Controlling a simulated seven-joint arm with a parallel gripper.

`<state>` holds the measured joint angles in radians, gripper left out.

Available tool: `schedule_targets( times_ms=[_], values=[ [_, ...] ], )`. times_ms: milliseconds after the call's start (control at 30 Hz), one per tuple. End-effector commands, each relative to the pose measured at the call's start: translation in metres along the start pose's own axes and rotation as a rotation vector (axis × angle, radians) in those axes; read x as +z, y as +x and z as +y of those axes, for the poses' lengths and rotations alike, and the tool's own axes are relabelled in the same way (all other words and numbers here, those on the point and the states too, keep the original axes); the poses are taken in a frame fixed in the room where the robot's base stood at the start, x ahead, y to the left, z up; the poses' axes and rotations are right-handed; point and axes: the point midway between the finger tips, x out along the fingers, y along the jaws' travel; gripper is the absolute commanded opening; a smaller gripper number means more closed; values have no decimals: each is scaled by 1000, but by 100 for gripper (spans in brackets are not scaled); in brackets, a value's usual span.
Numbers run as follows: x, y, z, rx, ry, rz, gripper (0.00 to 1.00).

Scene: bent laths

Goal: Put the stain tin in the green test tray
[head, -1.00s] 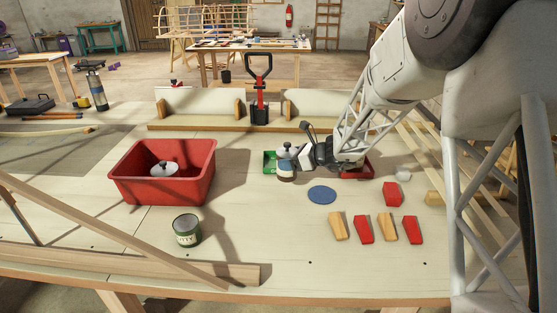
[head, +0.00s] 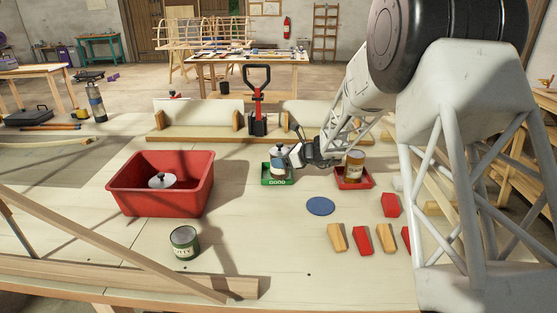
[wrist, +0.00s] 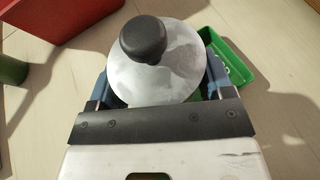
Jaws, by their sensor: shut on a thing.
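A tin with a domed metal lid and black knob (head: 278,161) is in my gripper (head: 289,157). It fills the middle of the wrist view (wrist: 160,75), with blue fingers on both sides. No label on it is readable, so I cannot confirm it is the stain tin. It is upright at the green tray (head: 278,181), marked GOOD. The tray's front wall hides its base, so I cannot tell whether it touches the floor. In the wrist view the tray (wrist: 228,58) shows right of the lid. A brown-labelled tin (head: 355,166) stands in a red tray (head: 353,184).
A large red bin (head: 160,200) at left holds a grey-lidded pot (head: 162,181). A green putty tin (head: 184,242) stands in front. A blue disc (head: 320,206) and several red and tan wedges (head: 362,240) lie at right. A low wooden rail (head: 205,138) runs behind.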

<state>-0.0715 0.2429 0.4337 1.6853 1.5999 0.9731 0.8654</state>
Motion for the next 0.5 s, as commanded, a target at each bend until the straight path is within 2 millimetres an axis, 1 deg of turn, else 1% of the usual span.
schedule_targets(
  times_ms=[100, 300, 500],
  values=[
    [3, 9, -13, 0, -1, -1, 8],
    [6, 24, -33, 0, 0, -1, 8],
    [8, 33, -48, 0, 0, -1, 8]
  ],
)
